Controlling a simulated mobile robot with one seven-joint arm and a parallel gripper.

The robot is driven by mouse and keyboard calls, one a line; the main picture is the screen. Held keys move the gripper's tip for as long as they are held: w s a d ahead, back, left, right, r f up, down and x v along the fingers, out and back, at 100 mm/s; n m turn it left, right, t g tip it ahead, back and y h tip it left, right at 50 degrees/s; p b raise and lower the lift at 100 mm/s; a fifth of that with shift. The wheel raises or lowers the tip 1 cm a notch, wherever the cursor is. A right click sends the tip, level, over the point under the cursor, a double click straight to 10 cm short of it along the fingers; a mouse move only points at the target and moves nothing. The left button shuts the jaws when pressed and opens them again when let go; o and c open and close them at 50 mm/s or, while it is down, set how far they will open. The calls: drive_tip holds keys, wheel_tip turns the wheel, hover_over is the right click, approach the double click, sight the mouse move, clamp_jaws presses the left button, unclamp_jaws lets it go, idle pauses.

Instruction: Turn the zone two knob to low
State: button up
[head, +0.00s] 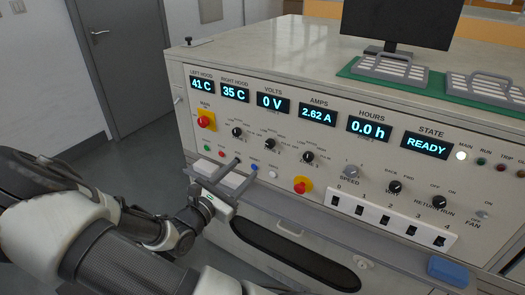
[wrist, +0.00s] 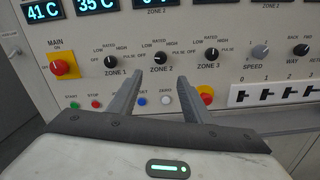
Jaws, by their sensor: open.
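The zone two knob (wrist: 161,58) is a small round black dial on the control panel, the middle of three alike, with low, rated, high and pulse printed around it. It also shows in the head view (head: 271,144). Its pointer is too small to read surely. My gripper (wrist: 160,82) is open and empty, its two grey fingers pointing at the panel just below the knob, one to each side. It appears apart from the knob. In the head view my gripper (head: 246,166) is in front of the panel's lower left part.
The zone one knob (wrist: 110,62) and zone three knob (wrist: 211,55) flank it closely. A red main switch (wrist: 64,66) is at left. Blue and white buttons (wrist: 166,99) and a red-yellow knob (head: 302,185) are below.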

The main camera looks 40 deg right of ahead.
sight(268, 145)
drive_tip(key=b+x, duration=0.2)
drive_tip(key=x, duration=1.2)
drive_tip(key=shift+d, duration=0.25)
drive_tip(key=c, duration=1.1)
drive_tip(key=shift+o, duration=0.2)
drive_tip(key=shift+m, duration=0.3)
drive_tip(key=m+b, duration=0.1)
drive_tip(key=m, duration=0.3)
drive_tip(key=shift+w+f, duration=0.1)
drive_tip(key=shift+a+m+b, duration=0.1)
drive_tip(key=shift+m+b, duration=1)
drive_tip(key=shift+m, duration=0.4)
